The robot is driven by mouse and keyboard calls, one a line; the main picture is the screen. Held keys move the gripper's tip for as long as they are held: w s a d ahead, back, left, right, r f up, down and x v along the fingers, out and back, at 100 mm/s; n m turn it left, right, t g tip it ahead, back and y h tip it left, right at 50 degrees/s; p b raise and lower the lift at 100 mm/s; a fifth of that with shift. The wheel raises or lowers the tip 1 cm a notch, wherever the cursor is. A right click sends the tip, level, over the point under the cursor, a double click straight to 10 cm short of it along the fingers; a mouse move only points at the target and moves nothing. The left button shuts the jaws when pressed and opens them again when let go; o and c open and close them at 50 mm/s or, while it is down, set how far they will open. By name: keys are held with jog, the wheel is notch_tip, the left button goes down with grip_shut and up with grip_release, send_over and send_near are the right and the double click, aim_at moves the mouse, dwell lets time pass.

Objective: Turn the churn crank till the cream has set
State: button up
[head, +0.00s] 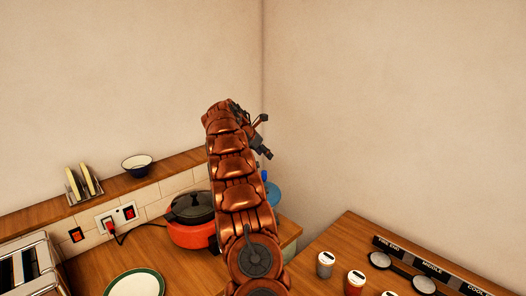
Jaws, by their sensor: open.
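No churn, crank or cream can be made out in the head view. My gripper (266,137) is at the far end of my raised copper-coloured arm, in front of the bare wall near the room corner. Its dark fingers are spread and nothing shows between them. A blue object (273,192) is partly hidden behind my arm at the back of the counter, below the gripper. I cannot tell what it is.
A red cooker with a dark lid (190,207) stands left of my arm, its cord plugged into the wall socket. A green-rimmed plate (135,284), toaster (30,268) and shelf bowl (137,163) are further left. Several lidded jars, including a grey one (325,264), stand right.

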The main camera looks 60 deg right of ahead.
aim_at(264, 171)
jog(key=shift+a+f, duration=0.1)
jog(key=shift+f, duration=3.85)
jog(key=shift+f, duration=0.1)
jog(key=shift+c, duration=0.2)
grip_shut()
jog(key=shift+w, duration=0.35)
jog(key=w+a, duration=0.1)
jog(key=w, duration=0.2)
jog(key=w+a, duration=0.1)
jog(key=shift+w+a, duration=0.2)
jog(key=shift+a, duration=0.1)
jog(key=shift+w+a, duration=0.1)
jog(key=shift+a, duration=0.2)
jog(key=shift+a, duration=0.1)
